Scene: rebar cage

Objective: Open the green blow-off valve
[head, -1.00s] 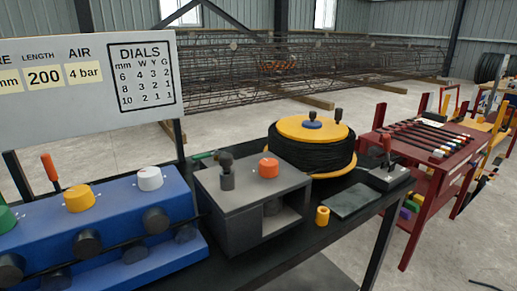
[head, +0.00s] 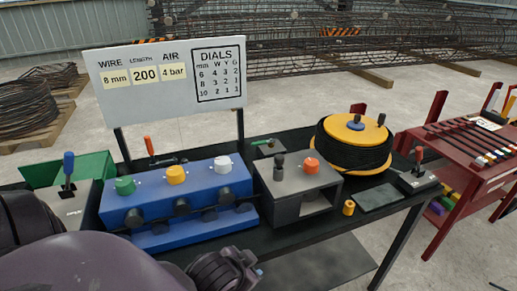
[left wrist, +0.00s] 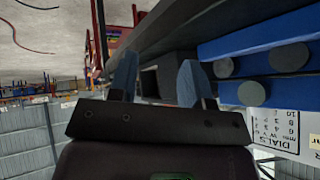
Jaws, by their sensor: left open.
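A small green lever (head: 262,142) shows at the back edge of the bench, behind the grey box; its fitting is too small to make out. A green knob (head: 125,185) sits on the left end of the blue box (head: 150,213), beside a yellow knob (head: 176,174) and a white knob (head: 223,164). In the left wrist view my left gripper (left wrist: 156,82) is open with nothing between its blue fingertips; the blue box (left wrist: 265,45) is beyond them at the right. In the head view my left arm covers the bottom left. My right gripper is out of view.
The grey box (head: 290,195) carries a black lever and an orange knob (head: 311,165). A wire spool (head: 352,148) stands at the bench's right end. The sign (head: 170,80) rises behind the blue box. An orange-handled lever (head: 149,146) stands below it.

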